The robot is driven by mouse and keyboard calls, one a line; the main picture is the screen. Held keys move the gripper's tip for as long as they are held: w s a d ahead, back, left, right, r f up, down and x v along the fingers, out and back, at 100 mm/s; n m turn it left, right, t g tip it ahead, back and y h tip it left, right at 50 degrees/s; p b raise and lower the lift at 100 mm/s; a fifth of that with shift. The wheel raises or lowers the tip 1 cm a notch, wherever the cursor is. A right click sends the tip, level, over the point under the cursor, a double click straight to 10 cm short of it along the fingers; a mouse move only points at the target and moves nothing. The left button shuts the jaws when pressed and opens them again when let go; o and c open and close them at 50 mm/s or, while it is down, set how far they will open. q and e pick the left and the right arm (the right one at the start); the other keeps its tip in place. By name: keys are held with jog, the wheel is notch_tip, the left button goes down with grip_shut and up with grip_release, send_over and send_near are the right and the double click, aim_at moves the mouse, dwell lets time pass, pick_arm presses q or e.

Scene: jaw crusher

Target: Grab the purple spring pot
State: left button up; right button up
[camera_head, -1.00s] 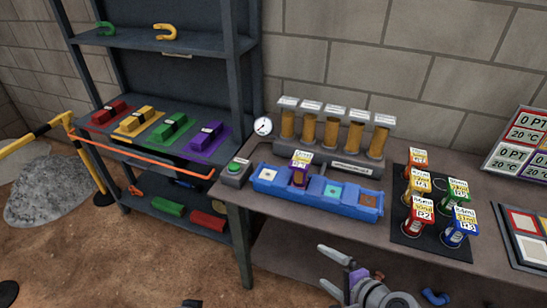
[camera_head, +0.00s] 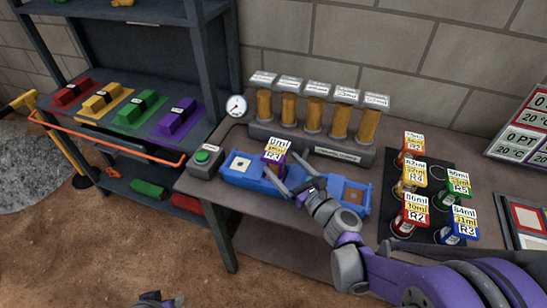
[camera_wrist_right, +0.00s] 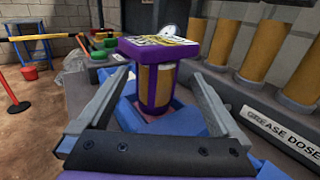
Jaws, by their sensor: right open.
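The purple spring pot (camera_head: 275,152), with a white and yellow label on its lid, stands upright in the blue tray (camera_head: 232,178) on the bench. My right gripper (camera_head: 281,162) is open, its two fingers reaching in from the front right towards the pot. In the right wrist view the pot (camera_wrist_right: 158,80) stands between the open fingers (camera_wrist_right: 161,74), with gaps visible on both sides. The pot's foot is partly hidden. A small part of what looks like my left gripper (camera_head: 158,300) shows at the bottom edge; its fingers cannot be made out.
A grease dose rack (camera_head: 315,146) with several amber cylinders stands behind the tray. A green-button box (camera_head: 205,158) is at the tray's left end. Several coloured pots, including a red one (camera_head: 410,217), stand on a dark mat to the right. A shelf (camera_head: 150,125) stands at left.

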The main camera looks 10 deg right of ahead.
aim_at(268, 151)
jog(key=x, duration=0.2)
jog(key=shift+w, duration=0.25)
jog(key=x, duration=0.5)
jog(key=shift+a+p, duration=0.3)
jog(key=shift+p, duration=0.1)
jog(key=shift+s, duration=0.1)
jog(key=shift+c, duration=0.4)
grip_shut()
